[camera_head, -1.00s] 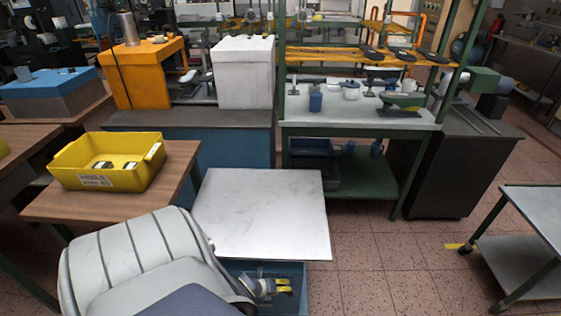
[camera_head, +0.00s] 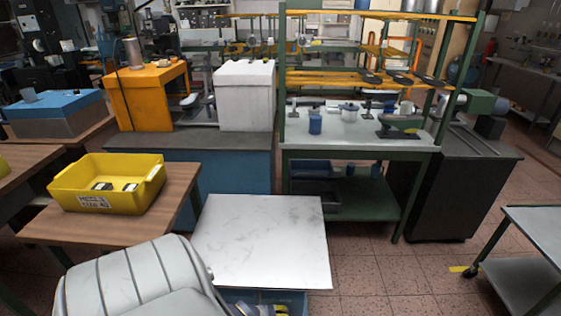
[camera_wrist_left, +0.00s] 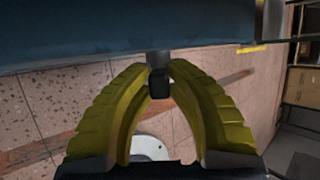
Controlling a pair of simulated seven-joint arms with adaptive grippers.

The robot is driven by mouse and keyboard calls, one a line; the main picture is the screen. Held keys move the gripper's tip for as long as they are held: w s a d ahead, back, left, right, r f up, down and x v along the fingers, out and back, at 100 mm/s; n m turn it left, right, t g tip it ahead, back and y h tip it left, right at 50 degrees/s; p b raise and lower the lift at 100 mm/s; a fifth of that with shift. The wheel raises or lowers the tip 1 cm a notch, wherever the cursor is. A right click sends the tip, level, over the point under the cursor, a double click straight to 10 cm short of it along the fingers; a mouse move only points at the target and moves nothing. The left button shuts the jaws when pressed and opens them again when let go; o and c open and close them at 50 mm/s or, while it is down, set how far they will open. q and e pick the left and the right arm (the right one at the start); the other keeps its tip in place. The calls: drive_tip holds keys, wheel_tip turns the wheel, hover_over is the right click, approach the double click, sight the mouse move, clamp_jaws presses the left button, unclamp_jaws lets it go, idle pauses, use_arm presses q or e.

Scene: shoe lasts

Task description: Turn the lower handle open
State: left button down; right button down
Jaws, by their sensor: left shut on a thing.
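My left gripper (camera_wrist_left: 158,105) has ridged yellow fingers that close around a small dark handle (camera_wrist_left: 159,84) in the left wrist view. The handle stands out on a short grey stem from a blue surface (camera_wrist_left: 120,35) along the top of that view. Most of the handle's grip is hidden between the fingers. In the head view the same gripper (camera_head: 268,311) shows only partly at the bottom edge, in front of the blue cabinet (camera_head: 290,298) under a white marbled top (camera_head: 262,240). The right gripper is not in view.
A yellow bin (camera_head: 150,190) stands on a wooden table (camera_head: 55,228) at left. A green-framed bench (camera_head: 365,145) stands behind the marbled top. A grey cart (camera_head: 540,228) is at right. Tiled floor (camera_head: 390,270) is clear between them.

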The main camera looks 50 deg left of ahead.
use_arm(q)
drive_tip(key=shift+w+t, duration=0.2)
drive_tip(key=shift+t, duration=0.1)
drive_tip(key=shift+s+a+f+n+t+h, duration=0.2)
drive_tip(key=shift+s+a+n+t+h, duration=0.1)
drive_tip(key=shift+t+h, duration=0.25)
drive_tip(key=shift+d, duration=0.1)
drive_tip(key=c, duration=1.3)
unclamp_jaws()
drive_tip(key=shift+s, duration=0.15)
